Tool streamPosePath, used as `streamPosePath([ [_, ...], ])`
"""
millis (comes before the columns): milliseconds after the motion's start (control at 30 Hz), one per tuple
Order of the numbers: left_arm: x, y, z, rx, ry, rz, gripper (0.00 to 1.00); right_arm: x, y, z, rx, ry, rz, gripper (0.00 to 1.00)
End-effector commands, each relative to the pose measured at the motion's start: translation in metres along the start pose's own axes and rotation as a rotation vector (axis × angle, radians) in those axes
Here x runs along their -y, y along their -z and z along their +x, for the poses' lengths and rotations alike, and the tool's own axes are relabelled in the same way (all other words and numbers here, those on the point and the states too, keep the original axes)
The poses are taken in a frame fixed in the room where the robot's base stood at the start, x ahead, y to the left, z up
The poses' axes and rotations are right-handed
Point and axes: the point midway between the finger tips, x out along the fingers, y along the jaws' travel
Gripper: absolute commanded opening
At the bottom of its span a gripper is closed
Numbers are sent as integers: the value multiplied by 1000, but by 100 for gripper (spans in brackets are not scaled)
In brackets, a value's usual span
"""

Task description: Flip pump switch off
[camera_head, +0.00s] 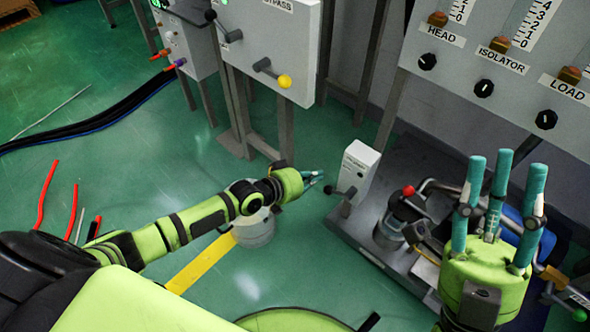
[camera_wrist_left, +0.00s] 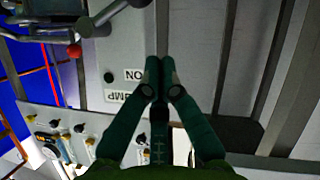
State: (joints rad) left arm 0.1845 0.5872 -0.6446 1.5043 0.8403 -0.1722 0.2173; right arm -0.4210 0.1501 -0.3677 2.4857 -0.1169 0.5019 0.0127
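The wrist view shows the box face (camera_wrist_left: 117,50) close up, upside down, with "ON" and part of a "PUMP" label. My left gripper (camera_head: 318,179) is just left of the box, pointing at it. In the wrist view its fingertips (camera_wrist_left: 159,66) lie close together, empty, beside the label edge; contact cannot be told. My right gripper (camera_head: 506,195) is open, empty, fingers up.
A red-knobbed valve handle (camera_head: 408,191) stands right of the box on the pump base (camera_head: 350,229). A bypass panel (camera_head: 285,45) with a yellow knob hangs behind. A gauge panel (camera_head: 470,105) fills the upper right.

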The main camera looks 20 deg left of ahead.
Motion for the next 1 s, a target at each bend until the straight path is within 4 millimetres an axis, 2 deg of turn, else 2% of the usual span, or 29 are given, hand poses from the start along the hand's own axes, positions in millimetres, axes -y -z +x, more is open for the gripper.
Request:
streamPosePath([
  [33, -2, 4, -16, 0, -1, 1, 0, 3, 1, 8, 40, 10, -1, 40],
  [67, -3, 5, -24, 1, -1, 0, 0, 4, 0, 10, 65, 14, -2, 40],
  [200, -2, 3, -49, -1, -3, 1, 0, 3, -28, 8, 236, 12, -11, 40],
  [333, 0, 2, -57, -5, -3, 0, 0, -4, -54, 0, 365, -4, -17, 40],
  [500, 0, 2, -65, -4, -3, 0, 0, -10, -74, -9, 473, -16, -20, 40],
  [667, 0, 2, -67, -5, -3, 0, 0, -11, -81, -13, 511, -20, -21, 40],
  [1000, 0, 1, -67, -5, -3, 0, 0, -11, -81, -13, 512, -20, -21, 40],
])
